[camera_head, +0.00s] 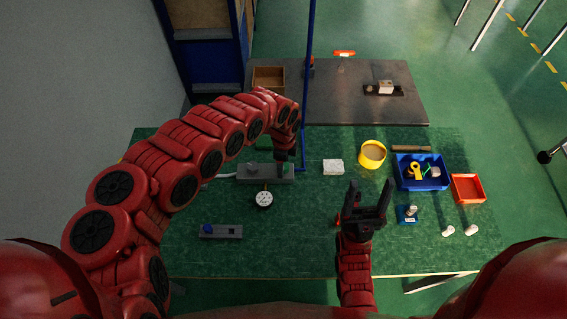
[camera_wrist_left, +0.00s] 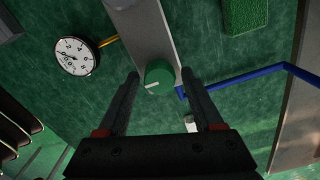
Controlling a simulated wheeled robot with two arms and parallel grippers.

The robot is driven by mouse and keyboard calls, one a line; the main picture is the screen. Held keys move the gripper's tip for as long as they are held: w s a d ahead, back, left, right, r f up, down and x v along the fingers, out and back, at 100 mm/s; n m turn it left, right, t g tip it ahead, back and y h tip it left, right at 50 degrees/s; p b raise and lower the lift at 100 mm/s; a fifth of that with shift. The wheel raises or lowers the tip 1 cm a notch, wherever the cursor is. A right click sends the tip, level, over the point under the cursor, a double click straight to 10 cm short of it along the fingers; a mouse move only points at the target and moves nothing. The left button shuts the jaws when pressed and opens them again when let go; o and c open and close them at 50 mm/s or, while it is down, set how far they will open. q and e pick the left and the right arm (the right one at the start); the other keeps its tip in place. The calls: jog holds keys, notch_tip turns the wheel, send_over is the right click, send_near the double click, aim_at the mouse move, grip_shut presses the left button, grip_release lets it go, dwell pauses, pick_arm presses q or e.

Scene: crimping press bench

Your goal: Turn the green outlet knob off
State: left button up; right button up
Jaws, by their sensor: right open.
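A green outlet knob (camera_wrist_left: 159,76) with a white pointer line sits on the end of a grey block (camera_wrist_left: 148,30) in the left wrist view. In the head view the grey block (camera_head: 262,174) lies at the middle of the bench, and my left gripper (camera_head: 286,156) is over its right end, hiding most of that end. My left gripper (camera_wrist_left: 160,80) is open, with one finger on each side of the knob; I cannot tell whether they touch it. My right gripper (camera_head: 370,190) is open and empty over the bench.
A round gauge (camera_head: 264,199) joins the block, and a blue pipe (camera_head: 305,100) rises beside it. A white block (camera_head: 333,167), yellow ring (camera_head: 372,153), blue bin (camera_head: 421,185) and red tray (camera_head: 468,202) stand to the right. A grey fixture (camera_head: 221,232) lies front left.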

pick_arm(q)
jog(key=shift+o, duration=0.4)
jog(key=shift+r, duration=0.25)
notch_tip(320, 180, up, 17)
jog(key=p, duration=0.4)
jog(key=shift+f, duration=0.1)
